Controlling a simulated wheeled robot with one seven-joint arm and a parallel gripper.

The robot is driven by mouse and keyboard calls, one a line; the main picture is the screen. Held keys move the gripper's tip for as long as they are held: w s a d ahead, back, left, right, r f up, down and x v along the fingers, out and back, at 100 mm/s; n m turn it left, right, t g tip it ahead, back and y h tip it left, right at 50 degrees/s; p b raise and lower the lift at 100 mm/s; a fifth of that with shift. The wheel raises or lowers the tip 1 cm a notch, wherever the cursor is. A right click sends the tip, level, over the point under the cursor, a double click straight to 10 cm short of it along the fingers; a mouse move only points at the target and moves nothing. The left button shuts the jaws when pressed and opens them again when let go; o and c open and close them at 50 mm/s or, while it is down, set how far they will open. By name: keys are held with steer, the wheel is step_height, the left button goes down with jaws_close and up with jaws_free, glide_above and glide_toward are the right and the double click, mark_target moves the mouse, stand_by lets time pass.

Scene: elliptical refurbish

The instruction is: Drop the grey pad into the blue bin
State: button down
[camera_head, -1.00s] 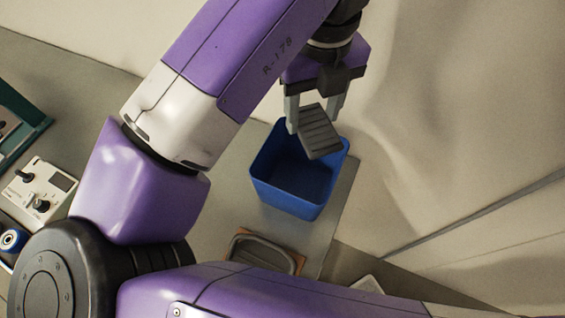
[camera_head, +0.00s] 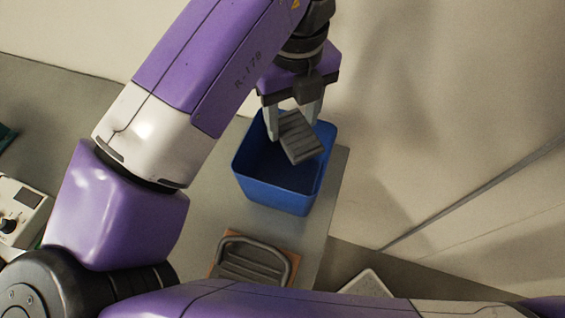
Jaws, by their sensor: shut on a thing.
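The grey pad (camera_head: 299,138) is a ribbed, dark grey block, held tilted between the fingers of my gripper (camera_head: 294,122). My gripper is shut on it. The blue bin (camera_head: 275,193) is an open-topped box on the grey table. The pad and the fingertips are over the bin's opening, towards its far right side. The pad hides part of the bin's inside and rim. I cannot tell how far the pad is above the rim.
A ribbed grey object with a curved frame on an orange-brown base (camera_head: 252,262) lies in front of the bin. A white control box with knobs (camera_head: 18,212) is at the left. The table's right edge is just right of the bin. A pale tray-like object (camera_head: 366,284) is beyond it.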

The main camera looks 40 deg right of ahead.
steer(key=shift+c, duration=2.3)
jaws_free()
steer(key=shift+r, duration=0.1)
step_height(320, 180, up, 8)
steer(key=shift+f, duration=0.2)
